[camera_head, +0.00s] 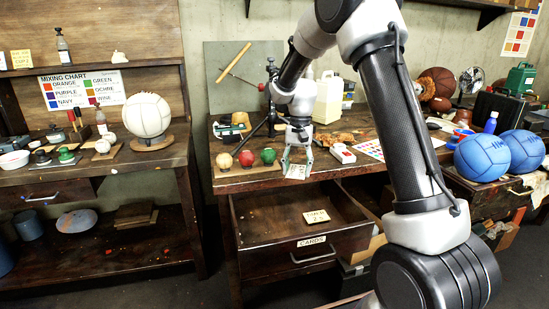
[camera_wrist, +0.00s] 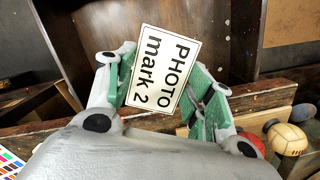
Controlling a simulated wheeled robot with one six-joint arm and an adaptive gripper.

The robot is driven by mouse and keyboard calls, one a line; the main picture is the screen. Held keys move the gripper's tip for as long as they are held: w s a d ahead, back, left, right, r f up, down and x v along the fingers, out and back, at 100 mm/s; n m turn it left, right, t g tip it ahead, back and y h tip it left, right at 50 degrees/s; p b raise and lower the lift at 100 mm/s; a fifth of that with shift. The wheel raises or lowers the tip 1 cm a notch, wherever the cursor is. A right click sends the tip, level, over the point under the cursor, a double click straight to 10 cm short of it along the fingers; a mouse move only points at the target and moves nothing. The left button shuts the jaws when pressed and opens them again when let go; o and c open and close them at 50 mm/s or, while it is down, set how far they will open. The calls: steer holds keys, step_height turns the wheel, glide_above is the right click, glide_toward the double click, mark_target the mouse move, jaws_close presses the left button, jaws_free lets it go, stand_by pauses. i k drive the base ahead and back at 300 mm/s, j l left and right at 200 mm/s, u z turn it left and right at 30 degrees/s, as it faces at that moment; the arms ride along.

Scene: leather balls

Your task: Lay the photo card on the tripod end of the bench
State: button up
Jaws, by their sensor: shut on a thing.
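My gripper (camera_head: 297,164) is shut on the white photo card (camera_head: 297,172) at the front edge of the middle bench, above the open drawer. In the wrist view the card (camera_wrist: 160,69), printed "PHOTO mark 2", sits tilted between the green finger pads of my gripper (camera_wrist: 165,85). The middle bench (camera_head: 240,177) has a dark front edge, which also shows in the wrist view (camera_wrist: 285,84). A dark tripod-like stand (camera_head: 256,125) is on the bench's left part, partly behind my arm; its feet are hard to make out.
Small cream (camera_head: 225,160), red (camera_head: 246,158) and green (camera_head: 268,156) balls stand along the bench's front left. The drawer marked CARDS (camera_head: 312,241) is open, with another card (camera_head: 315,216) inside. A white jug (camera_head: 328,97) stands behind; a colour sheet (camera_head: 370,149) lies right.

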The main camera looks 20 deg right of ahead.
mark_target(324, 162)
steer(key=i+l+u, duration=0.1)
steer(key=l+u, duration=0.2)
steer(key=l, duration=1.65)
steer(key=i+l, duration=0.15)
steer(key=i, duration=0.25)
